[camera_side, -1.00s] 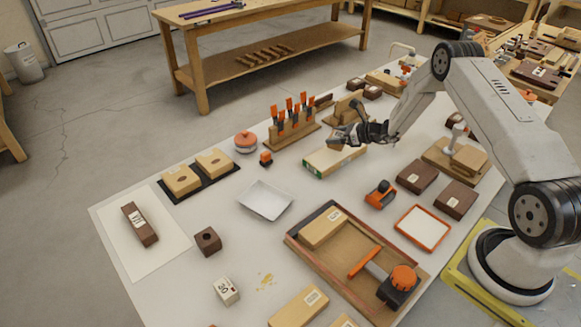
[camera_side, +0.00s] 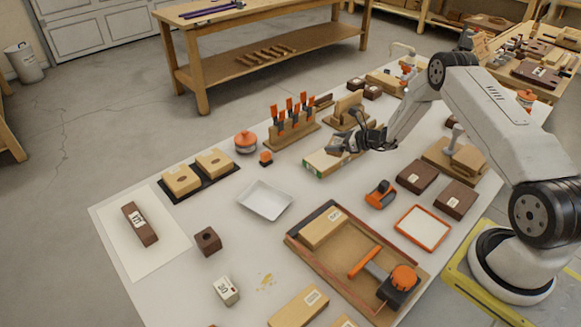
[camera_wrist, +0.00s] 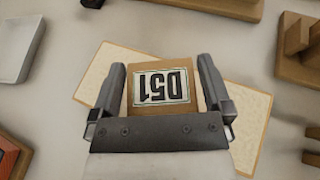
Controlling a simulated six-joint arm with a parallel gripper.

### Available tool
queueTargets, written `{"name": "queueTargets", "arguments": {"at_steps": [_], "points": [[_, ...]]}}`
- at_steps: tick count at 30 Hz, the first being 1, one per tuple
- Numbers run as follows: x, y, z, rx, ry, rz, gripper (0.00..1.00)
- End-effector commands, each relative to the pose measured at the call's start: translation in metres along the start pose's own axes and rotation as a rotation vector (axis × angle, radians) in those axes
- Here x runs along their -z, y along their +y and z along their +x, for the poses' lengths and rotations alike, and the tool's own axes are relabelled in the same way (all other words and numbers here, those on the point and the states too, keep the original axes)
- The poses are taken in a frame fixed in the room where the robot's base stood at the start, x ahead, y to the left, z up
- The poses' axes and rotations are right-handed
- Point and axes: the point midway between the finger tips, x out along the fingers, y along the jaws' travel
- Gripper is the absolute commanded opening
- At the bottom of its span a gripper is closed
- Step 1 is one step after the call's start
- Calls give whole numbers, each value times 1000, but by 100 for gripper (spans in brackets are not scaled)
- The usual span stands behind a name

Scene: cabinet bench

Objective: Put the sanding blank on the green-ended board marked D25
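The green-ended board (camera_side: 322,165) lies flat on the bench near the middle in the side view; its green end faces the front left. It also shows in the wrist view (camera_wrist: 245,100) as a pale board running diagonally under my gripper. I cannot read its mark. My gripper (camera_side: 338,146) is low over this board. In the wrist view my gripper (camera_wrist: 160,80) has a small wooden block, the sanding blank (camera_wrist: 160,108), between its fingers. The blank's label appears to read D51, upside down. The fingers look closed on its sides. Its underside is hidden, so contact with the board is unclear.
A white dish (camera_side: 265,201) stands left of the board. A rack with orange-handled tools (camera_side: 292,125) is behind it. An orange-and-black tool (camera_side: 380,194) and dark brown blocks (camera_side: 417,176) lie to the right. A wooden tray (camera_side: 300,247) is in front.

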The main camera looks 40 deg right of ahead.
Motion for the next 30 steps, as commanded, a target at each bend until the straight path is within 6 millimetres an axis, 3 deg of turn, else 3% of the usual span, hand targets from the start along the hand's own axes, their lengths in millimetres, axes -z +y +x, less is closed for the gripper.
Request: {"name": "queueTargets", "arguments": {"at_steps": [11,30], "points": [[-3,-1,-14,1,0,1,100],[-3,-1,-106,2,0,1,100]]}}
